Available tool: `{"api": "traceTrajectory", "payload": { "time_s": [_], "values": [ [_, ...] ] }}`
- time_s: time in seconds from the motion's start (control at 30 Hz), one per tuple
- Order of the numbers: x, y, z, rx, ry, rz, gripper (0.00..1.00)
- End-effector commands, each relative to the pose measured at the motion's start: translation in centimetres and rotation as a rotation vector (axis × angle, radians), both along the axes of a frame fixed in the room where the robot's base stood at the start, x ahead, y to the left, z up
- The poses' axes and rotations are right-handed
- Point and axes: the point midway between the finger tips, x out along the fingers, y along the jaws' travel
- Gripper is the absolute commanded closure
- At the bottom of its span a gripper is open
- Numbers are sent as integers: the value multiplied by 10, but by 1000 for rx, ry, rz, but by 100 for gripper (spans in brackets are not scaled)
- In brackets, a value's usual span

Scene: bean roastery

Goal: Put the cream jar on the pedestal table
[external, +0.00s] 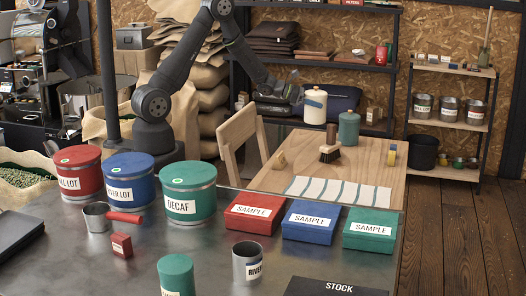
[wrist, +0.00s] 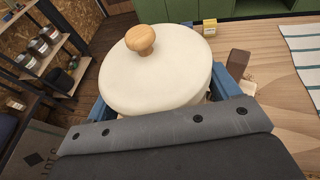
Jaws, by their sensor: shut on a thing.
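The cream jar (external: 315,106) is pale, with a round wooden knob on its lid. My gripper (external: 301,95) is shut on the jar and holds it upright near the far left edge of the wooden table (external: 285,180). The jar looks raised; its exact height is unclear. In the wrist view the jar's lid (wrist: 155,75) fills the middle, with blue finger pads on both sides, and hides most of its body. The table top (wrist: 275,85) lies to the right there. The table's support is hidden, so I cannot tell if it is a pedestal.
The metal counter in front holds tins and sample boxes.

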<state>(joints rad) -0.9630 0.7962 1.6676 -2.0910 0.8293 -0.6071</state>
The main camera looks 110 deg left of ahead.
Motion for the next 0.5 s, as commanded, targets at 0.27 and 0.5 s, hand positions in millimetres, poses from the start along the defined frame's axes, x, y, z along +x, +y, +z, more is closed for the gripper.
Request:
{"api": "traceTrajectory", "payload": {
  "time_s": [0.27,0.5],
  "values": [
    [-4,11,-10,0,-1,3,55],
    [-22,60,-40,0,-1,5,55]
  ]
}}
